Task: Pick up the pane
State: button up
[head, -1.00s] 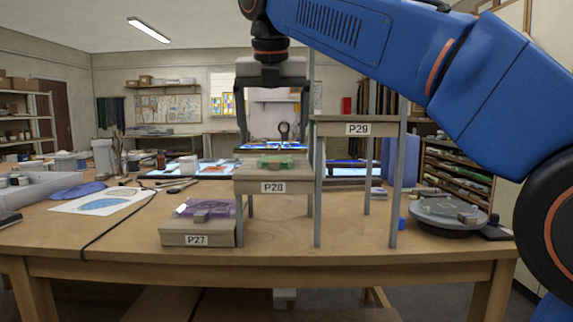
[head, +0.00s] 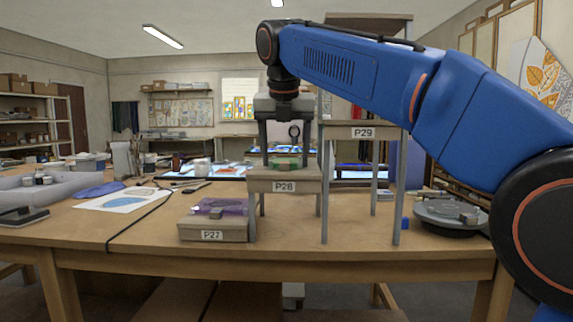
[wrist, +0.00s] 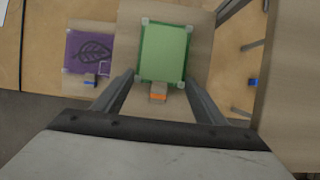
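A green pane (head: 285,163) lies flat on the raised stand labelled P28 (head: 262,181). In the wrist view the green pane (wrist: 165,52) has pale corner pads and a small block with an orange face (wrist: 158,92) at its near edge. My gripper (head: 284,150) points down over that stand, with its fingers apart. In the wrist view my gripper (wrist: 158,78) has one finger on each side of the pane's near end, with nothing between them held. A purple pane (head: 220,207) with a dark leaf drawing lies on the lower stand labelled P27 (head: 192,229).
A taller shelf labelled P29 (head: 340,132) stands close on the right of P28, its posts near my gripper. A round grey turntable (head: 450,218) is at the table's right. A paper with a blue shape (head: 123,203) lies on the left. The table front is largely clear.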

jog(key=shift+c, duration=1.4)
notch_tip(320, 180, up, 10)
